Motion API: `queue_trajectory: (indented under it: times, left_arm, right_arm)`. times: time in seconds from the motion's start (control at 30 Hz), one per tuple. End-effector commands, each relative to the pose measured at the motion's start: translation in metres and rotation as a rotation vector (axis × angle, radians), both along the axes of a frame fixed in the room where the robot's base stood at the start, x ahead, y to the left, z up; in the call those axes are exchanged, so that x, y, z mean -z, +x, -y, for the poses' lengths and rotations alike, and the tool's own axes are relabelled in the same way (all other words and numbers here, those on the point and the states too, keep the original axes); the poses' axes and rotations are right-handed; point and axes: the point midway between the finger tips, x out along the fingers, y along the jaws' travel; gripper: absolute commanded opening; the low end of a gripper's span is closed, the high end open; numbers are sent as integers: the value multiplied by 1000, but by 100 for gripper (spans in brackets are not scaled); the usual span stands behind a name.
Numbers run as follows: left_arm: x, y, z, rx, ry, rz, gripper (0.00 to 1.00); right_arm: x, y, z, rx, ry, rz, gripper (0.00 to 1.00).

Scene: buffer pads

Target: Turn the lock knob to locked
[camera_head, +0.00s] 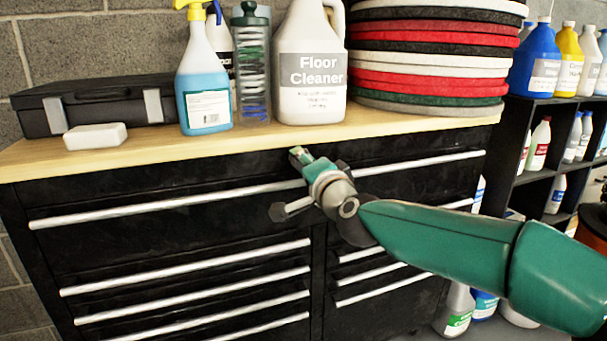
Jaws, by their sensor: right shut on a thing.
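My right gripper (299,156) is at the front of the black tool cabinet (150,184), just under the edge of the wooden top. Its arm comes in from the right. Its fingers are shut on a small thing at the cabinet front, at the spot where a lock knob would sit. The knob itself is hidden by the fingers, so its turn cannot be seen. My left gripper is not in view.
The wooden top (150,152) holds a black case (95,100), a white block (95,136), a blue spray bottle (204,85), a floor cleaner jug (311,70) and stacked pads (430,68). Long drawer handles (165,206) stick out. A bottle shelf (515,120) stands at right.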

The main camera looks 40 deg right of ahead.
Motion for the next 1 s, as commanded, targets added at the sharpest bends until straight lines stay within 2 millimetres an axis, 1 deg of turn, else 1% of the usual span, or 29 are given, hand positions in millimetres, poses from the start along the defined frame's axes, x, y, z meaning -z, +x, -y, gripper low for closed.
queue_trajectory:
  times: [0.03, 0.1, 0.3, 0.5, 0.7, 1.0]
  left_arm:
    - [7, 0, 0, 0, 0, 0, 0]
    - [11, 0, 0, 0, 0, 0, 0]
    - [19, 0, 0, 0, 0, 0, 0]
    - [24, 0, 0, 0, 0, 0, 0]
    - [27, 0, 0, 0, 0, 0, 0]
    - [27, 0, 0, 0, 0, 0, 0]
  right_arm:
    - [5, 0, 1, 3, 45, 10, 0]
    - [5, 0, 1, 3, 105, 23, 0]
    - [5, 0, 2, 3, 255, 58, 0]
    - [5, 0, 1, 4, 356, 81, 0]
    - [5, 0, 2, 5, 407, 93, 0]
    - [5, 0, 2, 6, 421, 94, 0]
